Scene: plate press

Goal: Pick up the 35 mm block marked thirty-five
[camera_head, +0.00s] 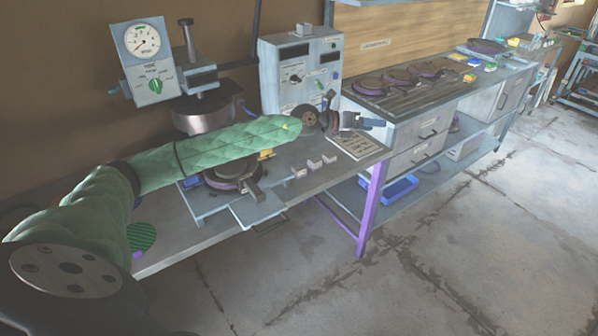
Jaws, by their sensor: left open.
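Small pale blocks stand in a row on the table (215,228), among them a left block (298,171), a middle block (314,164) and a right block (329,158). Their markings are too small to read, so I cannot tell which is the thirty-five. My left arm, in a green quilted sleeve, reaches across the table from the left. My left gripper (376,123) is open, above and to the right of the blocks, near a pale board with dark markings (357,144). No block shows between its fingers. My right gripper is not in view.
A press with a dial gauge box (148,58) stands at the back left. A grey control box (301,72) is behind my arm. A round plate fixture (225,180) is partly hidden under the arm.

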